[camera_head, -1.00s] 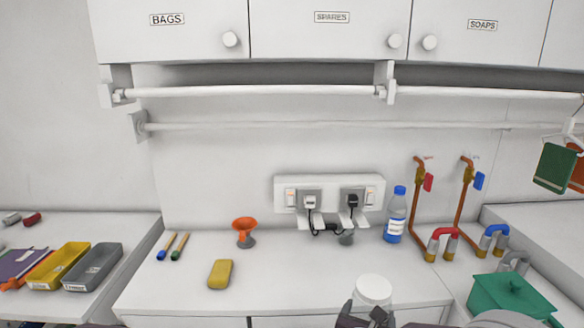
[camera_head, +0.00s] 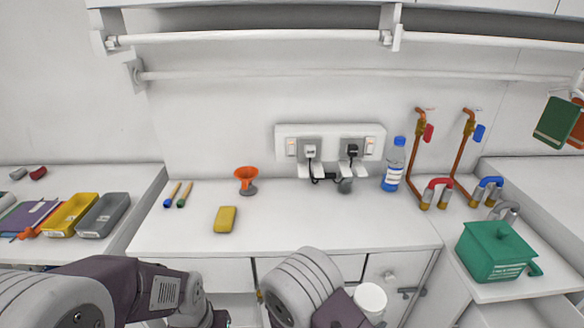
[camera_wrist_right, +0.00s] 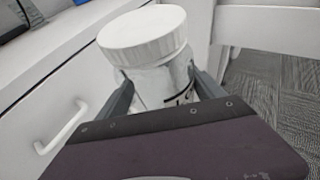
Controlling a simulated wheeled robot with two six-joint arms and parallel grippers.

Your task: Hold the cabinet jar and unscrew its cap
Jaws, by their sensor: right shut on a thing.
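The jar (camera_wrist_right: 165,82) is a clear, pale vessel with a dark mark on its side and a wide white screw cap (camera_wrist_right: 143,36) on top. My right gripper (camera_wrist_right: 163,92) is shut on the jar's body below the cap, one finger on each side. In the head view the white cap (camera_head: 370,299) shows low in front of the counter, beside my right wrist; most of the jar is hidden there. My left arm comes in at the lower left, and its fingers are not visible at the bottom edge.
The counter (camera_head: 300,228) holds a yellow sponge (camera_head: 225,219), an orange funnel (camera_head: 246,178), two markers (camera_head: 179,195) and a water bottle (camera_head: 393,166). A green box-like container (camera_head: 492,252) stands at the right. A drawer handle (camera_wrist_right: 62,127) is near the jar.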

